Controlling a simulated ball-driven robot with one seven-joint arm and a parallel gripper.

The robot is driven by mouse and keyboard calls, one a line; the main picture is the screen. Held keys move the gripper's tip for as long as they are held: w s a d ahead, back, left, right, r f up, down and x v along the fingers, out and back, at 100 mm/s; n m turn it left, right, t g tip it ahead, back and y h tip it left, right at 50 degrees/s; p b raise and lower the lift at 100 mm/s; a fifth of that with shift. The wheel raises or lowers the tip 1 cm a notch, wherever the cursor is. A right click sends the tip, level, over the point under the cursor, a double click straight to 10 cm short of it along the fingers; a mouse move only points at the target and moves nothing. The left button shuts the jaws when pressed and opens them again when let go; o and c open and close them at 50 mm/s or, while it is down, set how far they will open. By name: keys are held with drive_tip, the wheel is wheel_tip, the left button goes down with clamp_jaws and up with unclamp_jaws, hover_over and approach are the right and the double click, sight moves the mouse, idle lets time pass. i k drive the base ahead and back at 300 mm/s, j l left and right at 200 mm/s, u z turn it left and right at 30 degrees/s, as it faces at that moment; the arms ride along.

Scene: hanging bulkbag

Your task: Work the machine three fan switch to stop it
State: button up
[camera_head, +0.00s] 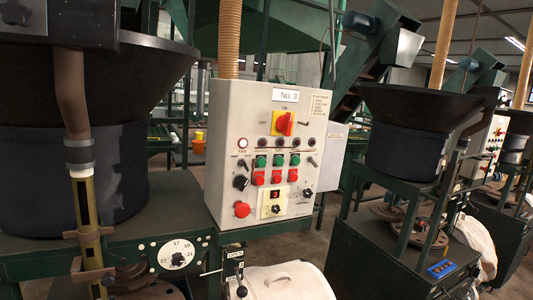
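The control box (220,120) labelled "No. 3" stands in the middle of the camera_head view, its light-grey face turned toward me. A lamp (243,143) at the left of its face glows pale with a red rim, and the small label under it seems to read "FAN". Just below that label is a small dark switch (242,163); its exact position is too small to tell. A larger black knob (240,182) sits lower. My gripper is not visible, and nothing is seen touching the panel.
The panel also carries a red and yellow main switch (284,123), green and red buttons, and a red stop knob (242,209). A dark hopper (90,150) stands left and another (410,140) right. A white rounded object (290,280) is below.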

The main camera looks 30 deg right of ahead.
sight(241, 182)
drive_tip(key=i+l, duration=0.35)
drive_tip(key=l, duration=0.15)
drive_tip(key=i+l, duration=0.7)
drive_tip(key=l, duration=0.25)
